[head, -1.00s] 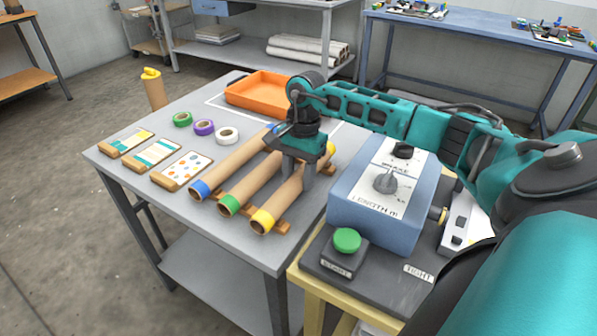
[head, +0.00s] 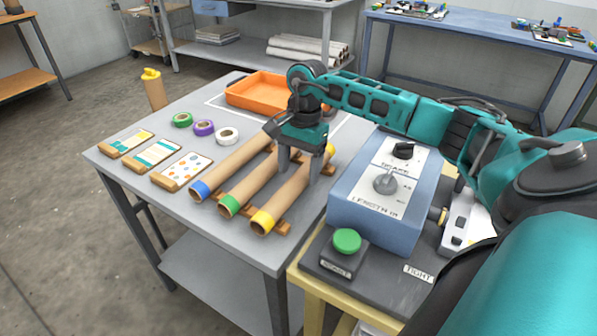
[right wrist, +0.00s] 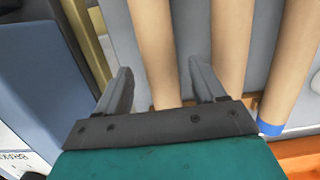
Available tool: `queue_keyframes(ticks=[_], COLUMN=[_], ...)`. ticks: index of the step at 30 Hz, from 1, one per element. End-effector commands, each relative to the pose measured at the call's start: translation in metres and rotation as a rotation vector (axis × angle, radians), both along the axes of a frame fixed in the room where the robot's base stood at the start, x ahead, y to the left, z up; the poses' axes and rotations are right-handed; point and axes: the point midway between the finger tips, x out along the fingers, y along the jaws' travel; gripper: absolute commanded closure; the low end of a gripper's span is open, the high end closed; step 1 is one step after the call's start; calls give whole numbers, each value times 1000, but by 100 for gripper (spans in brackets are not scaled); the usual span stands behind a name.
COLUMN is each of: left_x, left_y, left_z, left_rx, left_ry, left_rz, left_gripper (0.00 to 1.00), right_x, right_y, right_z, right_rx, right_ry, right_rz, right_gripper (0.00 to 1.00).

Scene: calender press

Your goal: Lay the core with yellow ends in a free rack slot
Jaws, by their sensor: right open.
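The core with yellow ends (head: 282,200) is a tan tube lying in the rightmost place of the wooden rack (head: 282,228). My right gripper (head: 299,175) is over its middle to far part, open, with one finger on each side. In the right wrist view, the tan tube (right wrist: 153,40) runs between the two parted fingers (right wrist: 160,72). A core with green ends (head: 250,185) and a core with blue ends (head: 225,172) lie parallel on its left. The far stretches of the cores are partly hidden by my gripper. My left gripper is not in view.
The blue machine box (head: 375,225) with knobs stands close right of the rack, with a green button (head: 347,240) in front. An orange tray (head: 258,97) sits behind. Tape rolls (head: 204,128) and sample cards (head: 157,152) lie left. The table's front left is clear.

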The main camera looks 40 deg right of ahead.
Motion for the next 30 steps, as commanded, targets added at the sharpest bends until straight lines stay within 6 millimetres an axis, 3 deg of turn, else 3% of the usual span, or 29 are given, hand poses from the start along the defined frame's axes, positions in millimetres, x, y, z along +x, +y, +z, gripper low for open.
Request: queue_keyframes(ticks=[6, 13, 18, 30], left_x=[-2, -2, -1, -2], left_y=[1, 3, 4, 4], left_z=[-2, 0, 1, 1], left_rx=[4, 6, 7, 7], left_ry=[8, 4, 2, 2], left_rz=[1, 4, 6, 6], left_gripper=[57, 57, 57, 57], right_x=[3, 4, 4, 4], right_y=[-7, -12, -14, -14], right_z=[51, 87, 97, 98], right_rx=[-1, 1, 0, 0], right_ry=[-5, -3, -1, -1], right_rz=[-1, 0, 0, 0], right_gripper=[31, 31, 31, 31])
